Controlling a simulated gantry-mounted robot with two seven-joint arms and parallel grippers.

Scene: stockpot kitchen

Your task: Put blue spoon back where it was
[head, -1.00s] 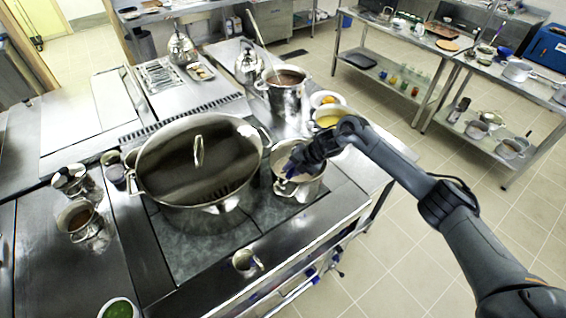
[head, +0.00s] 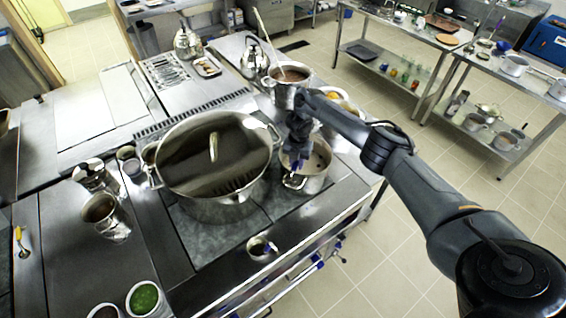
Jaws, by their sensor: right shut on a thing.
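My right gripper (head: 297,143) is above the small steel pot (head: 318,168) at the right of the stove, pointing down. It is shut on a narrow blue-purple thing (head: 297,160), which looks like the blue spoon's handle. Its lower part reaches toward the pot's opening, and I cannot tell whether it touches the pot or its contents. The gripper hides the spoon's upper part. Several blue things (head: 320,262) show at the rail on the stove's front. My left gripper is not in view.
A large lidded stockpot (head: 213,165) stands just left of the small pot. A tall pot (head: 287,85) with a long utensil stands behind my right gripper. A small steel jug (head: 261,248) stands near the stove's front edge.

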